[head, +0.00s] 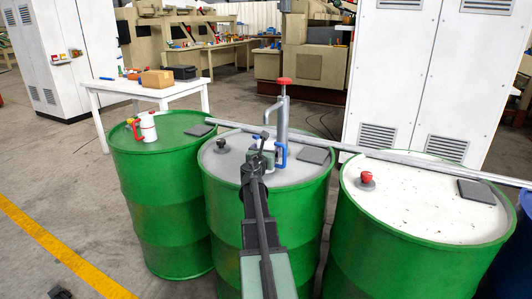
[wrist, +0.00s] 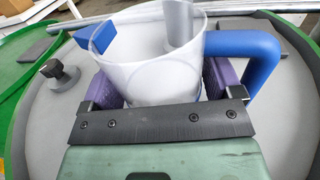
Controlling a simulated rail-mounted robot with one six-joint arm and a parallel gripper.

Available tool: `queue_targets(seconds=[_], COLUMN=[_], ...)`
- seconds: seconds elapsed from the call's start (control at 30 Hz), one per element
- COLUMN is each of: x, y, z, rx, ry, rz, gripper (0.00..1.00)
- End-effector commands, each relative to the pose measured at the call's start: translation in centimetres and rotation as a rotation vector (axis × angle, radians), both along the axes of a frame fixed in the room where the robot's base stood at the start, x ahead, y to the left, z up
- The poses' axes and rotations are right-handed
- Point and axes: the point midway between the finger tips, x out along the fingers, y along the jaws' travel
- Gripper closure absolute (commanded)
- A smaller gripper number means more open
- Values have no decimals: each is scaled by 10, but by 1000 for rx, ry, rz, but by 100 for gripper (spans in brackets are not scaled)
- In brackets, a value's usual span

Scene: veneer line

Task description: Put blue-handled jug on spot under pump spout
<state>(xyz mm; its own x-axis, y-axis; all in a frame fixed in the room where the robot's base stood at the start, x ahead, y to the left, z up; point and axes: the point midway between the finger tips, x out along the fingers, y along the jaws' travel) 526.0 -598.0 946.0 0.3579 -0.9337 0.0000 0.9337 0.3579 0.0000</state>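The jug is white and translucent with a blue handle (wrist: 262,50) on the right and a blue lip (wrist: 97,40) on the left. In the wrist view the jug (wrist: 150,72) stands upright between the purple pads of my gripper (wrist: 160,85), which look pressed to its sides. In the head view my gripper (head: 258,152) partly hides the jug over the middle green drum. The grey pump (head: 283,122) with a red knob (head: 284,81) rises just behind it, its spout toward the jug. The spot under the spout is hidden. I cannot tell whether the jug touches the drum top.
A dark flat pad (head: 315,155) and a dark knob (head: 222,146) are on the middle drum's top (head: 225,165). A red-handled jug (head: 146,127) stands on the left drum. A metal rail (head: 370,152) runs behind the jug. The right drum (head: 420,205) carries a red knob.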

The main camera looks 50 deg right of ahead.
Motion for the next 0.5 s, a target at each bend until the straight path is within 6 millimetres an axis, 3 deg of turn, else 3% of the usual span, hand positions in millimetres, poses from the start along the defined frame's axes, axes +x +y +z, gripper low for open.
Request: queue_targets(seconds=[0.1, 0.37, 0.5], x=[0, 0, -7], y=[0, 0, 17], z=[0, 5, 4], rx=[0, 0, 0], ry=[0, 0, 0], rz=[0, 0, 1], gripper=[0, 0, 0])
